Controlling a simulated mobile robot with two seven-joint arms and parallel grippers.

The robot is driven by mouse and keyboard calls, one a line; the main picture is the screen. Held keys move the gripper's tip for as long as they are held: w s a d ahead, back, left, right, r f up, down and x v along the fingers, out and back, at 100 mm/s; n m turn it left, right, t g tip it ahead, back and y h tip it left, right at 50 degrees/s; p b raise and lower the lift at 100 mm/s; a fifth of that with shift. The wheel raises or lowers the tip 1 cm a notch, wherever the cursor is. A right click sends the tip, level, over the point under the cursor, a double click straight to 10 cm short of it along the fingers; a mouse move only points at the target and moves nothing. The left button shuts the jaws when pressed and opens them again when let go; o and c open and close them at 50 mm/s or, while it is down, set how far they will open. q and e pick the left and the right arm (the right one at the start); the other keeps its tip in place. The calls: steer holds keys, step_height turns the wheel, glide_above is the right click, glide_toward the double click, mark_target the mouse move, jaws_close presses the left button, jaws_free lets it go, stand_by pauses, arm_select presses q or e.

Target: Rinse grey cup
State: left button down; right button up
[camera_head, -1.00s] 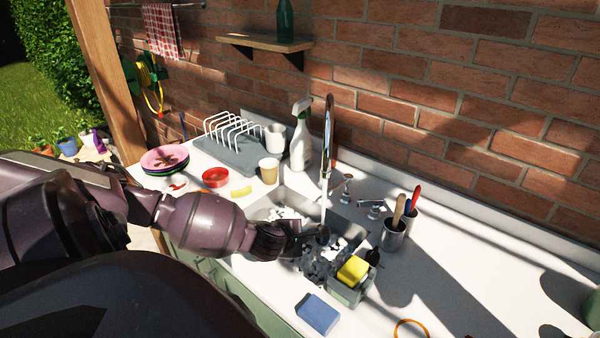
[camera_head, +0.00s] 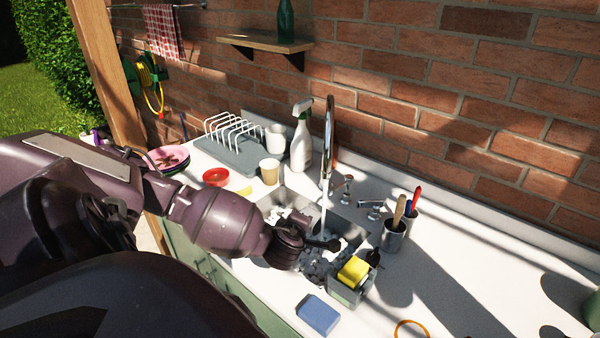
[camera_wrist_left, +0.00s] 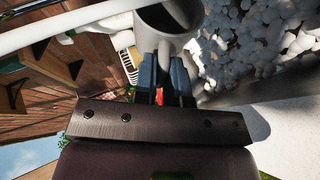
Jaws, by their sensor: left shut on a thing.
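My left gripper (camera_wrist_left: 165,80) is shut on a grey cup (camera_wrist_left: 147,32) in the left wrist view. The cup's dark round opening faces the camera. In the head view my left gripper (camera_head: 316,242) is over the sink (camera_head: 280,195), beside the thin water stream (camera_head: 322,215) under the tall chrome tap (camera_head: 329,135). I cannot tell whether the water enters the cup. The cup is mostly hidden by my wrist in the head view. White foam (camera_wrist_left: 255,45) lies in the sink. My right gripper is not in view.
A caddy with a yellow sponge (camera_head: 353,270) stands at the sink's near right, with a blue sponge (camera_head: 318,315) in front. A utensil pot (camera_head: 393,236) is right of the sink. A beige cup (camera_head: 269,171), spray bottle (camera_head: 301,140) and dish rack (camera_head: 235,150) stand behind.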

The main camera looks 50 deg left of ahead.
arm_select(q)
steer(key=shift+w+d+r+m+t+y, duration=0.15)
steer(key=shift+r+m+t+y, duration=0.25)
steer(key=shift+r+m+y, duration=0.9)
steer(key=shift+m+y, duration=0.3)
stand_by(0.9)
steer(key=s+d+r, duration=0.2)
steer(key=d+r, duration=0.2)
steer(key=d, duration=0.3)
steer(key=shift+s+d, duration=0.2)
steer(key=shift+d, duration=0.15)
stand_by(0.6)
steer(key=shift+s, duration=0.1)
stand_by(0.6)
